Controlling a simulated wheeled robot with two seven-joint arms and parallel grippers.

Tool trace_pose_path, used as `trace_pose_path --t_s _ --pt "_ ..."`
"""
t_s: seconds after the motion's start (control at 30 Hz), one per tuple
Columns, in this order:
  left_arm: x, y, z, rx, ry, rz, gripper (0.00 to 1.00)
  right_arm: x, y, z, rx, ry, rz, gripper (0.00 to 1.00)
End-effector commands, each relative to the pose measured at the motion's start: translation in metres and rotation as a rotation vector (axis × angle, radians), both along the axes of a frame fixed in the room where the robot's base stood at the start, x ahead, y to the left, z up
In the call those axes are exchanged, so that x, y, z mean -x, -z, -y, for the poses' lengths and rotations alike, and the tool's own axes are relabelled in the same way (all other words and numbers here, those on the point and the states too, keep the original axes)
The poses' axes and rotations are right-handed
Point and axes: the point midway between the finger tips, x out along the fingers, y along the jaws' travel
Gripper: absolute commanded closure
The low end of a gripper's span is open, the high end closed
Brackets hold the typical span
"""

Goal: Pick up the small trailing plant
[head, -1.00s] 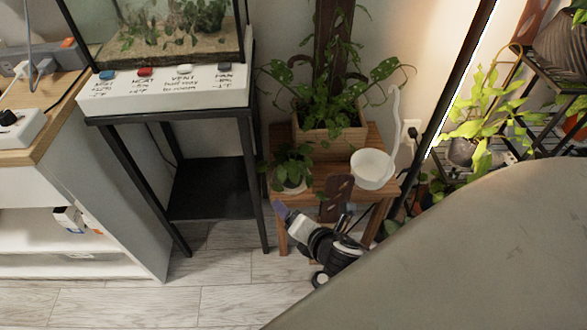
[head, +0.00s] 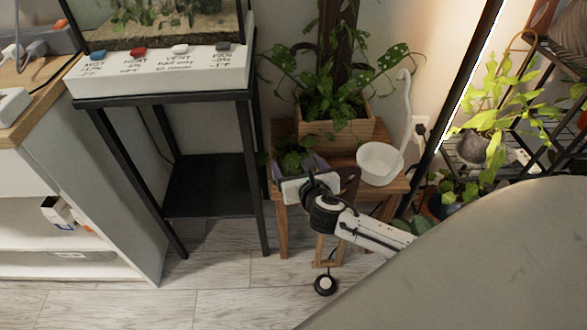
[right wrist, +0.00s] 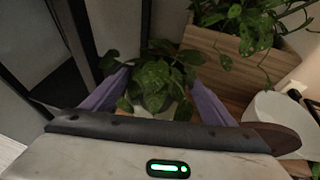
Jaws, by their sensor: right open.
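The small trailing plant (head: 292,157) has dark green leaves and stands at the front left of the wooden plant stand (head: 398,186). My right gripper (head: 297,165) is at the plant, open, with its body in front of the pot in the head view. In the right wrist view, the two purple fingers (right wrist: 158,98) stand on either side of the plant (right wrist: 154,80), with leaves between them and some hanging over the left finger. The pot is mostly hidden, and I cannot tell whether the fingers touch it. My left gripper is not in view.
A larger plant in a wooden box (head: 335,130) stands close behind. A white watering can (head: 379,163) is to the right. A black metal stand (head: 252,150) with a terrarium is close on the left. A dark brown board (head: 349,179) is beside my gripper.

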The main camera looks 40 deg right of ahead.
Motion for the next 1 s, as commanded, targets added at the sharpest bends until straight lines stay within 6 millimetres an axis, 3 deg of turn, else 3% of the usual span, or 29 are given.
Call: trace_pose_path --t_s 0.13,0.3,0.57,0.77,1.0 --pt "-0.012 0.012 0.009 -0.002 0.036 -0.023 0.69 -0.02 0.016 0.007 -0.002 0.003 0.002 0.21" --pt "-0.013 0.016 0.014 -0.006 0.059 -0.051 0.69 -0.036 0.02 0.013 -0.001 0.002 0.001 0.21" --pt "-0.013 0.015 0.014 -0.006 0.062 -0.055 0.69 -0.038 0.02 0.013 -0.002 0.001 0.0 0.21" --pt "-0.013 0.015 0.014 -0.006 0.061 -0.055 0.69 -0.037 0.02 0.013 -0.002 0.001 0.0 0.55" --pt "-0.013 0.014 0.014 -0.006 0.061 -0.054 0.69 -0.038 0.018 0.013 -0.002 0.0 0.002 0.57"
